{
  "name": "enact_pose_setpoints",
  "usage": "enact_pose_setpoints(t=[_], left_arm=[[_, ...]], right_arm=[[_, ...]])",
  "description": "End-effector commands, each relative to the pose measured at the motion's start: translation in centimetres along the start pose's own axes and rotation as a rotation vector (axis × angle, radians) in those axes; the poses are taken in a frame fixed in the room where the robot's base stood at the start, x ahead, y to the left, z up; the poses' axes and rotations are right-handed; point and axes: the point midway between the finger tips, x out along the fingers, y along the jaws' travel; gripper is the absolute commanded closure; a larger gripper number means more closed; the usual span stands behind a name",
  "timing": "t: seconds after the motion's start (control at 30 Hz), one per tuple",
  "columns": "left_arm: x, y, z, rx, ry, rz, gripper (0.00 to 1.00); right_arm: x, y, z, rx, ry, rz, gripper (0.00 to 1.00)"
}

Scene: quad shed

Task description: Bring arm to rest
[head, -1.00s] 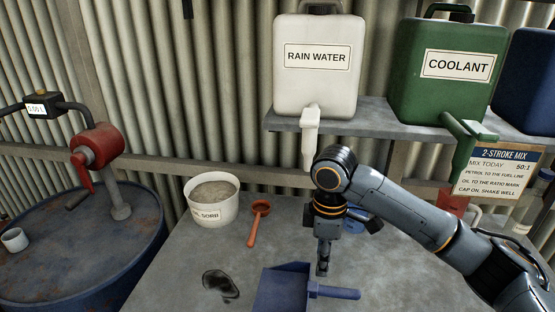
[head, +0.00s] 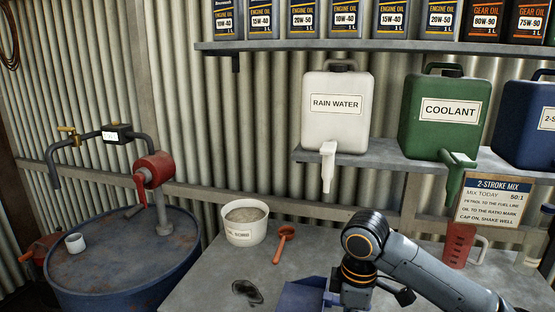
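My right arm (head: 420,275) comes in from the lower right and bends down at a dark joint with orange rings over the bench (head: 205,285). Its gripper is below the picture's bottom edge, so its fingers do not show. A blue dustpan-like tray (head: 302,294) shows partly at the bottom, just left of the arm. My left arm and gripper are not in view.
A white tub of grey granules (head: 244,223), an orange scoop (head: 284,240) and a dark spill (head: 247,291) are on the bench. A red jug (head: 463,247) stands right. Rain water (head: 336,110) and coolant (head: 444,118) containers sit on a shelf. A blue drum (head: 120,262) stands left.

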Motion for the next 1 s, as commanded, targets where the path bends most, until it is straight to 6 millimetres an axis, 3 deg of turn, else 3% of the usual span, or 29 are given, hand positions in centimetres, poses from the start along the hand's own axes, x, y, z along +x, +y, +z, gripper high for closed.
enact_pose_setpoints(t=[0.37, 0.57, 0.7, 0.87, 1.0], left_arm=[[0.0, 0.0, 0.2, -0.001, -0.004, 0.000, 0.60], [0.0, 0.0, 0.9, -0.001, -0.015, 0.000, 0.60], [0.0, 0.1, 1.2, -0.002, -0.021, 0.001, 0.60], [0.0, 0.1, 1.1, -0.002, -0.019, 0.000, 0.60], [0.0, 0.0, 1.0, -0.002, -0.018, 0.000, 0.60]], right_arm=[[4.4, -3.2, -2.3, 0.018, 0.088, -0.001, 0.57], [7.7, -6.3, -3.9, 0.073, 0.180, -0.004, 0.57], [10.4, -9.5, -4.6, 0.176, 0.276, -0.005, 0.57], [13.0, -12.8, -3.7, 0.378, 0.373, 0.006, 0.57], [14.8, -15.2, -0.8, 0.591, 0.405, 0.033, 0.57]])
